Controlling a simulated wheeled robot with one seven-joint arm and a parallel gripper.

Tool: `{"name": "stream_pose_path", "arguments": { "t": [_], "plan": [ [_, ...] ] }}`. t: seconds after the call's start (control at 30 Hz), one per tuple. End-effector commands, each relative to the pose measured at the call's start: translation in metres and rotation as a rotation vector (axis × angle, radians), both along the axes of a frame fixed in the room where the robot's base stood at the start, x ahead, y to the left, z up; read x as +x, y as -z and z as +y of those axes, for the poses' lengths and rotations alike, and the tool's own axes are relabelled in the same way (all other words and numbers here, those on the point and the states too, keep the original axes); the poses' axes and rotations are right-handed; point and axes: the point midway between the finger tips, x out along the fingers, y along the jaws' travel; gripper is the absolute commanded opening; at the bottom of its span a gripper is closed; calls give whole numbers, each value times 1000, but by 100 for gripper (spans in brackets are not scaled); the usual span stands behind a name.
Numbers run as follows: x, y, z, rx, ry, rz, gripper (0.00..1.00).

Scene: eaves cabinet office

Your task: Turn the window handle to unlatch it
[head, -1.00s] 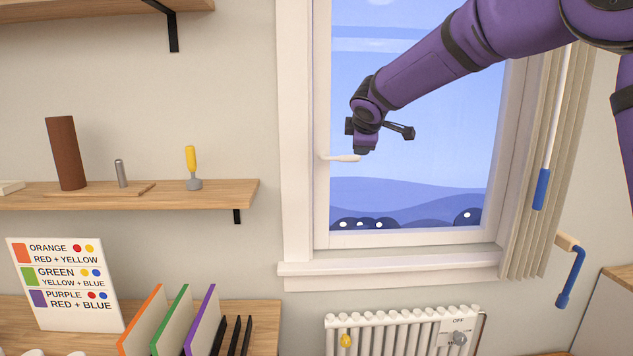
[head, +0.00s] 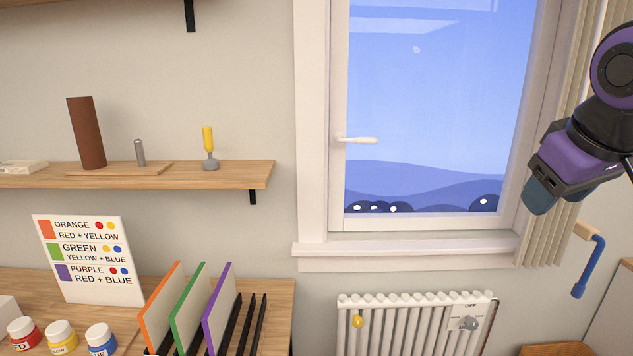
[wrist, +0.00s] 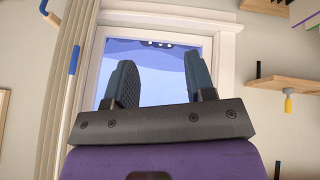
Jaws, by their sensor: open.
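The white window handle (head: 356,140) is on the left side of the window sash (head: 337,180) in the head view. It lies level, its lever pointing right. The sash looks shut in its frame. My gripper (head: 538,200) is at the right of the head view, in front of the blind, well apart from the handle. In the wrist view my gripper (wrist: 160,85) shows two dark, ridged fingers spread apart with nothing between them, with the window behind. The handle cannot be made out in the wrist view.
A beige blind (head: 560,190) hangs at the window's right, with a blue-handled crank (head: 590,265) beside it. The sill (head: 400,246) is bare, above a radiator (head: 410,318). A shelf (head: 230,176) holds small items at left. Dividers and paint jars stand on the desk below.

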Motion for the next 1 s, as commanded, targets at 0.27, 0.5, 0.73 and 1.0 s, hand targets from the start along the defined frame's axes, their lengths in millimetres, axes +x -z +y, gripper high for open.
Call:
{"name": "stream_pose_path", "arguments": {
  "t": [0.27, 0.5, 0.73, 1.0],
  "plan": [
    [-71, 36, 1, 178, 145, 47, 50],
    [-82, 43, 3, 210, 168, 56, 50],
    [-81, 42, 3, 208, 167, 56, 50],
    [-81, 42, 3, 208, 166, 56, 50]
  ]
}}
